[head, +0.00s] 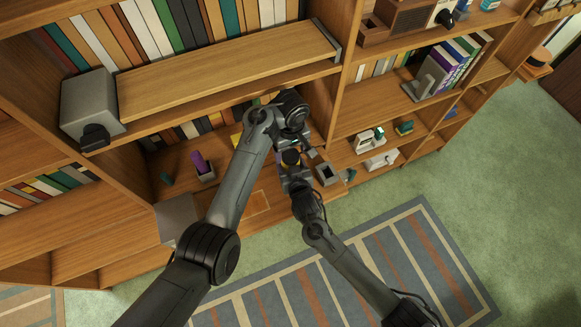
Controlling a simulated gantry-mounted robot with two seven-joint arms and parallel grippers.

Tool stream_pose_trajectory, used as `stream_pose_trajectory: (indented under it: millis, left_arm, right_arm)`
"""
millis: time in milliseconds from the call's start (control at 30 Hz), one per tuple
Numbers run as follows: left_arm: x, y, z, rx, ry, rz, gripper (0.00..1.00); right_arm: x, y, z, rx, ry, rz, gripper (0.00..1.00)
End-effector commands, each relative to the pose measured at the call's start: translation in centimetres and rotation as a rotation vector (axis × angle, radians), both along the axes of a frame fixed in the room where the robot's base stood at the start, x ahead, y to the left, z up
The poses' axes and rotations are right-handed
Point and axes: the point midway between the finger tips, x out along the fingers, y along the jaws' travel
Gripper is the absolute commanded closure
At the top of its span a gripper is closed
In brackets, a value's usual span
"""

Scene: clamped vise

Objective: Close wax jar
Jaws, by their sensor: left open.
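My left arm reaches in from the lower left and bends down over the shelf's work ledge. My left gripper (290,146) is open, just above a small round yellow-and-dark object (290,158) that looks like the wax jar or its lid; I cannot tell which. My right arm comes up from the lower right. My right gripper (292,175) is just below that object, close to or touching it, and its fingers are too small and overlapped to read. The two grippers almost meet and hide much of what lies between them.
On the ledge are a purple item in a grey holder (203,168), a dark open box (326,173) and a grey block (177,216). Above, a wooden board (225,72) sits between grey clamp jaws (88,104). Books fill the shelves. A striped rug (420,265) lies on the floor.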

Motion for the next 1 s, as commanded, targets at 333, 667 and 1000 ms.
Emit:
stream_pose_trajectory:
  millis: [333, 667, 1000]
  left_arm:
    - [-0.01, 0.07, -1.17, 0.001, 0.000, 0.001, 0.23]
    - [-0.01, 0.06, -1.14, 0.000, 0.000, 0.001, 0.49]
    - [-0.01, 0.05, -1.13, 0.000, 0.000, 0.001, 0.83]
  right_arm:
    - [-0.02, -0.01, -0.05, 0.000, 0.001, 0.000, 1.00]
    - [-0.02, -0.01, -0.05, 0.000, 0.001, 0.000, 1.00]
    - [-0.02, -0.01, -0.05, 0.000, 0.001, 0.000, 1.00]
